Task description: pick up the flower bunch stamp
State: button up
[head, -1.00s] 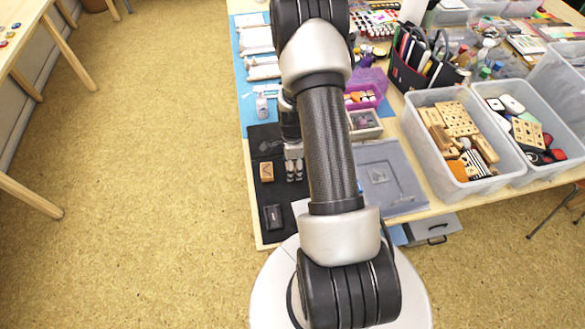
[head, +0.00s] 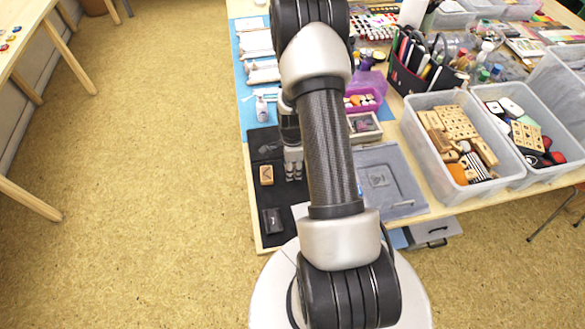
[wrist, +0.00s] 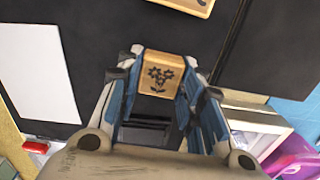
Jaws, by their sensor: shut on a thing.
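The flower bunch stamp (wrist: 160,74) is a small light wooden block with a dark flower print on its face. In the wrist view it sits between the fingertips of my gripper (wrist: 163,84), which is shut on it. In the head view my gripper (head: 293,172) is over the black mat (head: 258,197), to the right of another wooden stamp (head: 266,175). The held stamp cannot be made out there. How far it is above the mat is unclear.
A black inkpad (head: 272,221) lies near the mat's front end. A white spray bottle (head: 261,109) stands behind the mat. To the right are a grey lid (head: 404,192), a small open box (head: 366,133) and a clear bin of stamps (head: 424,104).

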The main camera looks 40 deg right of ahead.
notch_tip(320, 180, up, 20)
jog(key=p, duration=0.5)
jog(key=shift+f, duration=0.15)
jog(key=o, duration=0.4)
jog(key=shift+f, duration=0.1)
jog(key=c, duration=0.4)
